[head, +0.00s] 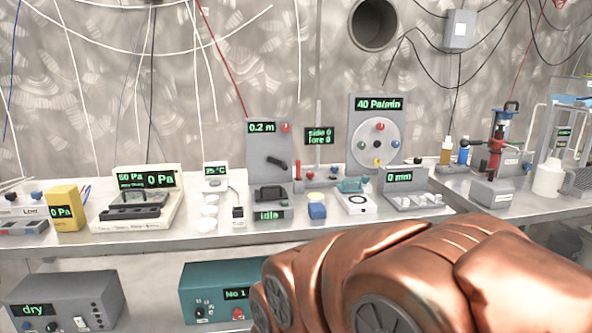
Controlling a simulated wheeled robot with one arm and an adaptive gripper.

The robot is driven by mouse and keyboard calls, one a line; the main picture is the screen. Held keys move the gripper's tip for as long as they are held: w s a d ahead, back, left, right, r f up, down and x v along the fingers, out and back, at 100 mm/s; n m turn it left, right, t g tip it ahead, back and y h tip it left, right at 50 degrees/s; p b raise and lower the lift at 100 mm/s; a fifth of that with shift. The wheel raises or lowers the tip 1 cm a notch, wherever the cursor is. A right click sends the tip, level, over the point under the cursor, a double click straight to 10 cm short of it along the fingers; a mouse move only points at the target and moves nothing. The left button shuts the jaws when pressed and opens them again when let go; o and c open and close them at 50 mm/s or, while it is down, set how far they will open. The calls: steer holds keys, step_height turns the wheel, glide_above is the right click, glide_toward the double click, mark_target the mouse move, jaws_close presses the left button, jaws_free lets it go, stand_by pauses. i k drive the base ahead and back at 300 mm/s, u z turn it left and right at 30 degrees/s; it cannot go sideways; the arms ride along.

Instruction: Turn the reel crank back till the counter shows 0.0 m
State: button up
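The reel unit (257,141) is an upright grey box at the back of the bench, left of the picture's middle. Its counter (262,127) reads 0.2 m in green. A red knob (285,127) sits beside the counter. The black crank (276,162) is on the box's front face, its handle slanting down to the right. Nothing touches the crank. My copper-coloured arm fills the lower right of the head view. My gripper does not show.
In front of the reel stands a grey unit (270,213) marked idle. A panel (376,104) reading 40 Pa/min, with a round dial, stands to the right. A blue-topped block (317,210) and a 0 mm device (415,199) crowd the bench. Wires hang along the wall.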

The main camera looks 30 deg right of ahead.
mark_target(284, 165)
steer(key=u, duration=0.05)
steer(key=k, duration=0.15)
steer(key=z, duration=1.3)
steer(key=i, duration=0.9)
steer(key=u, duration=1.1)
